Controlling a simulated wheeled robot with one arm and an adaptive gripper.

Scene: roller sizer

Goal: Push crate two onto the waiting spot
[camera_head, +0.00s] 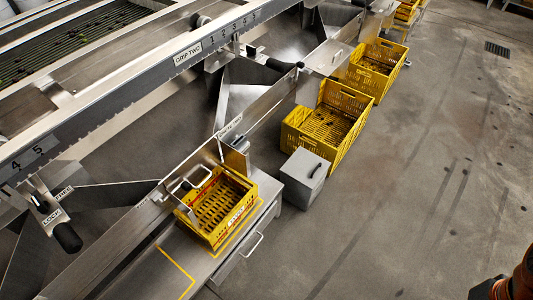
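A small yellow slatted crate (238,225) with red marks stands upright on a steel bench (160,250) at the lower middle. No readable number shows on it, so I cannot confirm that it is crate two. Yellow tape lines on the bench run beside the crate's front and right. A separate yellow tape corner (178,272) lies to its lower left on bare steel, and I cannot tell which marking is the waiting spot. A metal handle loop stands at the crate's back edge. My gripper is not in view; only a dark and orange part of mine shows at the lower right.
Larger yellow crates (299,135) stand on the floor along the machine, beyond a grey box (305,179) with a handle. A steel rail and a lever labelled LOCK and FREE (67,238) border the bench. The concrete floor (430,190) at right is clear.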

